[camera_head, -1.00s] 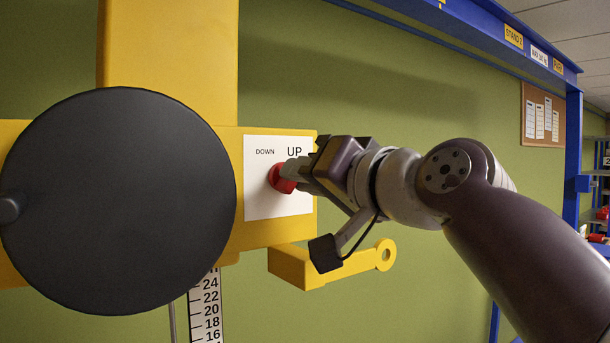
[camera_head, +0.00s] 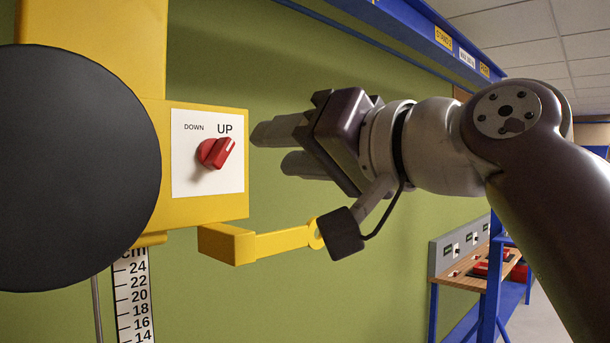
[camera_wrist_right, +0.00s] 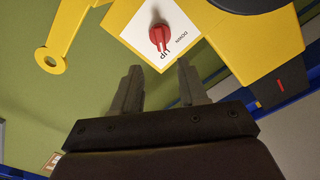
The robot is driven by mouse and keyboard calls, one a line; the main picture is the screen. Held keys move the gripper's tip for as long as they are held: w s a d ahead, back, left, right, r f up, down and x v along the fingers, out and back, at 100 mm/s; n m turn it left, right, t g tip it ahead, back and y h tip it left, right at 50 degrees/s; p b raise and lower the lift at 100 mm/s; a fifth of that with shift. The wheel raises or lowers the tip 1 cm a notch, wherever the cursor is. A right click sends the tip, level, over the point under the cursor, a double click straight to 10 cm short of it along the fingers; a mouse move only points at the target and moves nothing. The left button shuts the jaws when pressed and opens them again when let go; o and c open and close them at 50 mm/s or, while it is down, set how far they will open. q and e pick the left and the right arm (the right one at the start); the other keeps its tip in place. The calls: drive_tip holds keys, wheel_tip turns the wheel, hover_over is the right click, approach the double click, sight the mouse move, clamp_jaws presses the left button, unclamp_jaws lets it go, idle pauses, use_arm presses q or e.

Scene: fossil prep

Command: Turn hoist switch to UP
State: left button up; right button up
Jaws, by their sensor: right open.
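The red hoist switch (camera_head: 216,152) sits on a white plate (camera_head: 208,183) marked DOWN and UP, on the yellow hoist housing. Its knob is tilted, with its white mark toward the UP label. My right gripper (camera_head: 268,148) is open and empty, to the right of the switch and apart from it. In the right wrist view, the switch (camera_wrist_right: 160,37) shows beyond and between the two open fingers (camera_wrist_right: 158,85). My left gripper is not in view.
A large black disc (camera_head: 75,170) covers the left of the housing. A yellow arm with a ringed end (camera_head: 280,243) juts out below the plate. A cm scale (camera_head: 134,300) hangs underneath. A bench with red items (camera_head: 485,268) stands at the lower right.

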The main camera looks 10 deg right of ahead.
drive_tip(key=p+v, duration=0.3)
idle(0.4)
